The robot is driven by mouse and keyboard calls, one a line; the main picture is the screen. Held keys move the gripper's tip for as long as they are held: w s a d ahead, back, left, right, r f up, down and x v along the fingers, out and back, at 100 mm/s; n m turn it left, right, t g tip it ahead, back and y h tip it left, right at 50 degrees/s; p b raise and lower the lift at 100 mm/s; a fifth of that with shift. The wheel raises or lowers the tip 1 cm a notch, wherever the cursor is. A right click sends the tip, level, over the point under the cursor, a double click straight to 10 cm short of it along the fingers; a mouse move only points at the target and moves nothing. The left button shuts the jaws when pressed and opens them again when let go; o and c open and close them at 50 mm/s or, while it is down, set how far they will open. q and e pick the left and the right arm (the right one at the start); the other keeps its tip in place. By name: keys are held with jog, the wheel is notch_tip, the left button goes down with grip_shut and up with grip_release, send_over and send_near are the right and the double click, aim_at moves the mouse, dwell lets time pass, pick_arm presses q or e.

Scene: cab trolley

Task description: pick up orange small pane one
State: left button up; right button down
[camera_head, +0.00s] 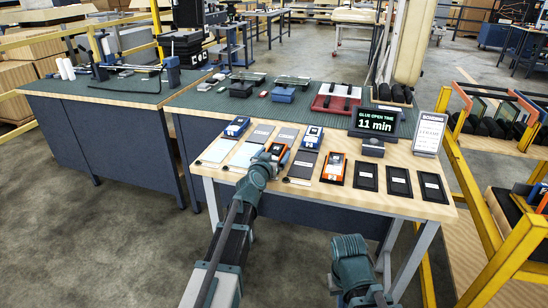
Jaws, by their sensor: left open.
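Two orange-framed small panes with pale labels show on the wooden table top (405,206). One orange small pane (334,168) lies flat in the middle of the front row, uncovered. The other orange small pane (279,150) lies further left, partly hidden behind my left gripper (272,157). I cannot read which is number one. My left gripper is open, at the near side of the left orange pane; its fingers are small and I cannot tell whether they touch it. My right arm (355,264) is low at the bottom, in front of the table; its gripper does not show.
A timer display (375,121) and a sign (429,133) stand behind. A yellow-framed rack (475,190) stands at the right.

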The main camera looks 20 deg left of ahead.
pick_arm(q)
jog(key=c, duration=1.5)
jog(key=shift+r, duration=0.1)
